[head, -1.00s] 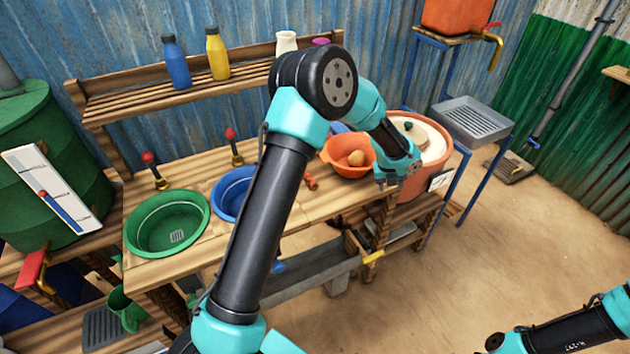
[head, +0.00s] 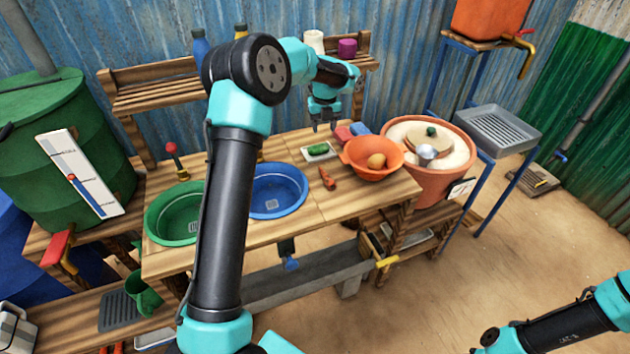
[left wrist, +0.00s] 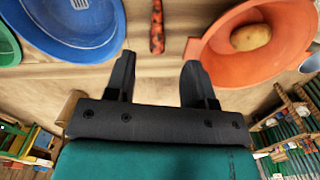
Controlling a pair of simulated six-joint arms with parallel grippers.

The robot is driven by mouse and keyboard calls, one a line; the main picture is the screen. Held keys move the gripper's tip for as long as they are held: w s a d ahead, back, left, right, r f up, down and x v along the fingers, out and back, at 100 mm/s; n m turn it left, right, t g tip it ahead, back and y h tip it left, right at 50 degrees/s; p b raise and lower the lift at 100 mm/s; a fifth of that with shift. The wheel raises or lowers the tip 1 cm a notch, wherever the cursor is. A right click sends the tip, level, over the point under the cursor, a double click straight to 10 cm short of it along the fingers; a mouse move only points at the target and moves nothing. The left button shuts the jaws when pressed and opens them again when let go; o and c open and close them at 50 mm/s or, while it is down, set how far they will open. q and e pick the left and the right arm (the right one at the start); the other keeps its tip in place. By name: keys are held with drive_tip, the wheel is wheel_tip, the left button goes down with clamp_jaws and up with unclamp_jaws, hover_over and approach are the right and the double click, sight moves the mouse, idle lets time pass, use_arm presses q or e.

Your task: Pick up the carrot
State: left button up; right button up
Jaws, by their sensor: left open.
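The carrot (head: 327,178) is a short orange-red piece lying on the wooden bench, between the blue basin and the orange bowl. It also shows in the left wrist view (left wrist: 157,28), pointing lengthwise away from me, its far end cut off by the picture edge. My left gripper (head: 323,128) is open and empty, above the back of the bench beyond the carrot in the head view. In the left wrist view the two fingers (left wrist: 157,66) are spread apart, and the carrot lies ahead, roughly in line with the gap. My right gripper is out of view.
The orange bowl (head: 371,176) holding a potato (head: 376,160) is right of the carrot; the blue basin (head: 287,212) is left. A small tray (head: 306,151) with a green vegetable (head: 319,149) lies behind it. A big clay pot (head: 437,186) stands further right.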

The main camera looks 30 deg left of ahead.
use_arm(q)
drive_tip(key=shift+a, duration=0.1)
hover_over(322, 169)
wheel_tip(322, 169, down, 12)
drive_tip(key=shift+w+f, duration=0.1)
idle(0.6)
drive_tip(key=shift+a+f, duration=0.1)
drive_tip(key=shift+f, duration=2.5)
